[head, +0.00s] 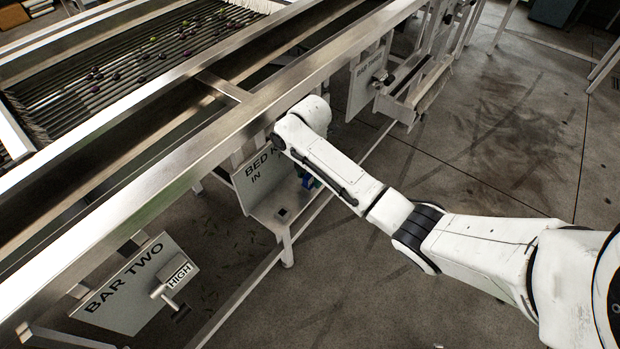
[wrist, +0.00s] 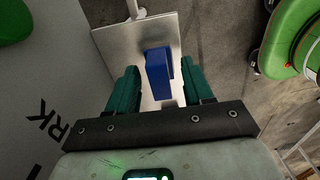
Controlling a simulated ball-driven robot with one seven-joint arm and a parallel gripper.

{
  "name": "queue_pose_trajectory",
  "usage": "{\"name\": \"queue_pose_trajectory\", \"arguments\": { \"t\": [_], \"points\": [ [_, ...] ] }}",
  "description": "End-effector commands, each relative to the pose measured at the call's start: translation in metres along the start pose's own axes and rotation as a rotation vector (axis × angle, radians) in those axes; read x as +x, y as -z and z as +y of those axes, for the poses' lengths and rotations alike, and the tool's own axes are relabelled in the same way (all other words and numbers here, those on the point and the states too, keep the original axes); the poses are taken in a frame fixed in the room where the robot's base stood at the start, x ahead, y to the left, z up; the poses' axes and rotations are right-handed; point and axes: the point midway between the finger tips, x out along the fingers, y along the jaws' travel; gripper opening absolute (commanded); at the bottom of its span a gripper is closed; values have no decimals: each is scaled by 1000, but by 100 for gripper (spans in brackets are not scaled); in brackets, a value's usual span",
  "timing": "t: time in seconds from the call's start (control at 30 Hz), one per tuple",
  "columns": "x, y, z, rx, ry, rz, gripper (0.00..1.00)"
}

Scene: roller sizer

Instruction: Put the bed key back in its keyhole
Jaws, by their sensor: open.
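The blue bed key (wrist: 158,78) is upright at a small metal shelf (wrist: 105,42) in the wrist view. My gripper (wrist: 158,68) has its two green fingers open, one on each side of the key, with gaps showing. In the head view only a bit of blue (head: 308,182) shows below my arm, and my gripper is mostly hidden. A dark square opening (head: 283,212) shows in the shelf in the head view; I cannot tell whether it is the keyhole. The panel above it (head: 250,185) reads "BED K" and "IN", partly covered by my arm.
The long metal frame rail (head: 190,150) runs above the shelf. A "BAR TWO" plate (head: 125,300) with a "HIGH" tag is at lower left, and a "BAR THREE" plate (head: 368,80) farther along. The concrete floor (head: 480,150) to the right is clear.

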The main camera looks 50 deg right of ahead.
Motion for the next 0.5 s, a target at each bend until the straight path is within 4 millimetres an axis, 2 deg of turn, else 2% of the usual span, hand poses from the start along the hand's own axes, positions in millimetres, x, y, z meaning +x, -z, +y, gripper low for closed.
{"name": "queue_pose_trajectory", "arguments": {
  "t": [0.23, 0.5],
  "points": [
    [2, 0, 0, 0, 0, 0, 51],
    [2, 0, 0, 0, 0, 0, 26]
  ]
}}
